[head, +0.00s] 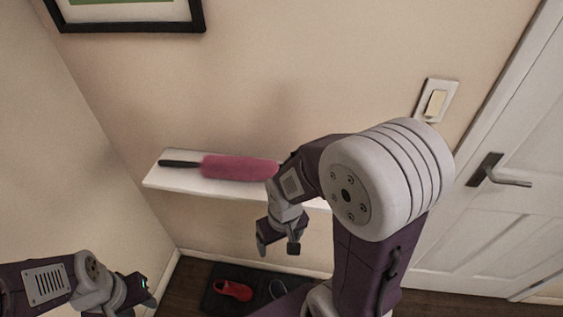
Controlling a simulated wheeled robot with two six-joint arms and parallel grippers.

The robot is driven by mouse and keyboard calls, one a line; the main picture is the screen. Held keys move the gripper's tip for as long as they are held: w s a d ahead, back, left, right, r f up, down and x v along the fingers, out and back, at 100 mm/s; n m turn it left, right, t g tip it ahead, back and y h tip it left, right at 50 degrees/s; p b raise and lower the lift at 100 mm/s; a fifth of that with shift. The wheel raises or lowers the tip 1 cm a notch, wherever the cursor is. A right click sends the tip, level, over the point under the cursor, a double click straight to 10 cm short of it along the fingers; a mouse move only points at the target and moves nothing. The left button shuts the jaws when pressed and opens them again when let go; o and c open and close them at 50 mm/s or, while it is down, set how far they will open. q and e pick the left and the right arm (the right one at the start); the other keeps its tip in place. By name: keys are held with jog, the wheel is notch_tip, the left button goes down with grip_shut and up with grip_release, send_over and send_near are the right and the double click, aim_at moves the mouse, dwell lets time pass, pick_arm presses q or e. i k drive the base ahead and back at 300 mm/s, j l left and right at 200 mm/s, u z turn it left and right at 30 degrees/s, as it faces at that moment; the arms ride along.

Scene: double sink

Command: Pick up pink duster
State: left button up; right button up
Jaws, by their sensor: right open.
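The pink duster (238,167) lies on a white wall shelf (170,184), with its dark handle (180,163) pointing left. Its right end meets the outline of my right arm, so I cannot tell if more of it is hidden there. My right gripper (278,249) is open and empty, pointing down, lower than the shelf in the picture and right of the duster's middle. My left gripper (150,302) is at the lower left corner, away from the duster. Its fingers are small and partly cut off, so its opening is unclear.
A dark mat (215,303) on the floor holds a red shoe (233,290) and a dark shoe (279,289). A light switch (436,102) and a white door with a dark handle (486,168) are on the right. A framed picture (130,24) hangs above the shelf.

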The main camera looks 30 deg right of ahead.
aim_at(233, 167)
jog(key=z, duration=0.55)
jog(key=u, duration=1.1)
jog(key=k+l+u, duration=0.15)
jog(key=u, duration=0.2)
jog(key=k+l+u, duration=0.1)
jog(key=u, duration=0.3)
jog(key=k+l, duration=0.1)
jog(key=k, duration=0.2)
jog(key=k+l, duration=0.1)
jog(key=k, duration=0.25)
